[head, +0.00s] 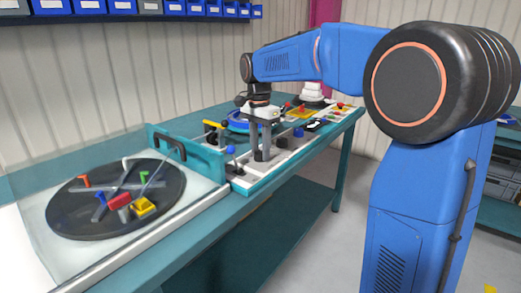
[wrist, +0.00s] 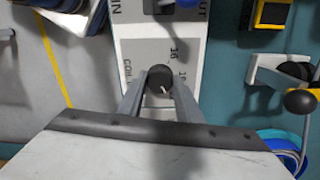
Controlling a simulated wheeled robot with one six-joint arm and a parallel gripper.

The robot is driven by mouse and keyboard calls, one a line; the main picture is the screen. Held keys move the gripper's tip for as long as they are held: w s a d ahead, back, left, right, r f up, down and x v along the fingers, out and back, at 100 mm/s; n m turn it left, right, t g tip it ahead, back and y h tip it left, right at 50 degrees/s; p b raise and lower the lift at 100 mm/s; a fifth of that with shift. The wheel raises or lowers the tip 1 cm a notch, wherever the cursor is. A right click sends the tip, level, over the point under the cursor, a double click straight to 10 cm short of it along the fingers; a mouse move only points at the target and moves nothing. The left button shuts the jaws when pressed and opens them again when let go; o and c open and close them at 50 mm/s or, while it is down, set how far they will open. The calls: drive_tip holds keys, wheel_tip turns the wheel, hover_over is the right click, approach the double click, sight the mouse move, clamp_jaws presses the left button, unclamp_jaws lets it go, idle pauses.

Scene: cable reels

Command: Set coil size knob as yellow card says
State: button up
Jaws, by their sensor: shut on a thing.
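The coil size knob (wrist: 158,76) is a round black knob with a short white pointer line, on a white panel (wrist: 135,48) in the wrist view. The panel shows "COIL", partly hidden, and "16" above the knob; another number to its right is partly covered. My gripper (wrist: 160,84) is shut on the knob, one grey finger on each side. The white pointer slants toward the lower right of the picture. In the head view my gripper (head: 263,137) points down at the panel on the bench. I cannot make out a yellow card with readable writing in either view.
A black turntable (head: 88,222) with coloured blocks lies under a clear cover at the left. Beside the gripper are a blue ring (head: 238,126) and a blue-topped lever (head: 231,150). A black ball-ended lever (wrist: 299,101) stands close at the right in the wrist view.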

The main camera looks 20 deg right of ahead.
sight(259, 151)
drive_tip(key=o, duration=1)
drive_tip(key=shift+o, duration=0.2)
wheel_tip(259, 151, up, 17)
drive_tip(key=shift+w+a+r, duration=0.2)
drive_tip(key=shift+w, duration=0.1)
drive_tip(key=s+d+f+n+t, duration=0.1)
drive_tip(key=s+d+f+n, duration=0.15)
drive_tip(key=s+f, duration=0.45)
drive_tip(key=s+d+f+n+t, duration=0.2)
drive_tip(key=s+n, duration=0.2)
drive_tip(key=s, duration=0.7)
drive_tip(key=s+d+f+n+t, duration=0.2)
drive_tip(key=s+f+n, duration=0.4)
drive_tip(key=s+f, duration=1)
wheel_tip(259, 151, down, 3)
drive_tip(key=shift+s+d+f, duration=0.1)
drive_tip(key=shift+s+d, duration=0.05)
drive_tip(key=shift+d, duration=0.35)
